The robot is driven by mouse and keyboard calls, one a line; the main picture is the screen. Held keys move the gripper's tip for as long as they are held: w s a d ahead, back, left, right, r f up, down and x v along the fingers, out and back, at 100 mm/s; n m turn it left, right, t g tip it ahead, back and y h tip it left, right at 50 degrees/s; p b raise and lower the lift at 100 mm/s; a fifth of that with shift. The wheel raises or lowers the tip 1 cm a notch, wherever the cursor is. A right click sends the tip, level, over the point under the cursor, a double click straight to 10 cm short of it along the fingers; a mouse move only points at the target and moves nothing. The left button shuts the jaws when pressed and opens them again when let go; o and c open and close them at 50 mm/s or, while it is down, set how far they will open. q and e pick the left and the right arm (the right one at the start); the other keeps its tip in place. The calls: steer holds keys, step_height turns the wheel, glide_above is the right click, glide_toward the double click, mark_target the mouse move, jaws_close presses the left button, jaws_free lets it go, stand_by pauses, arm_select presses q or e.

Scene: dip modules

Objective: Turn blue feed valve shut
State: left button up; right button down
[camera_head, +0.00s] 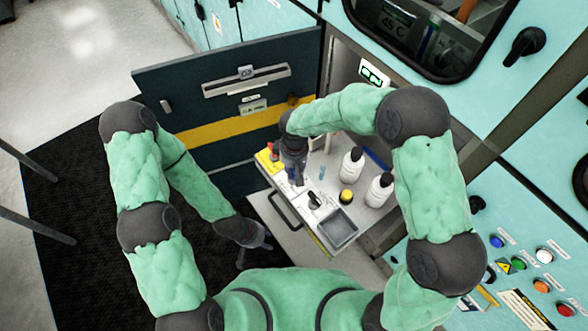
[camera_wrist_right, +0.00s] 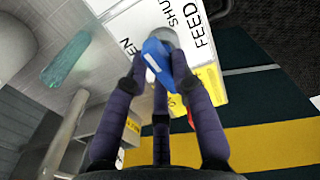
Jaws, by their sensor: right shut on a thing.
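The blue feed valve (camera_wrist_right: 154,52) shows in the right wrist view, its blue handle between my fingers. A white label (camera_wrist_right: 185,25) beside it reads FEED, with SHUT and part of OPEN showing. My right gripper (camera_wrist_right: 166,75) is shut on the blue handle. In the head view my right gripper (camera_head: 296,178) reaches down at the left part of the pull-out tray (camera_head: 323,180), where the valve is hidden by the gripper. My left gripper (camera_head: 254,254) hangs empty over the floor, left of the tray, its fingers spread.
White bottles (camera_head: 352,165) and a yellow-topped jar (camera_head: 346,198) stand on the tray, right of my right gripper. A grey bin (camera_head: 338,229) is at its front. A red knob (camera_head: 274,152) on yellow is close by. The dark open door (camera_head: 220,110) stands behind.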

steer(key=shift+m, duration=0.6)
steer(key=c, duration=1)
jaws_free()
steer(key=shift+c, duration=0.2)
step_height(320, 180, up, 12)
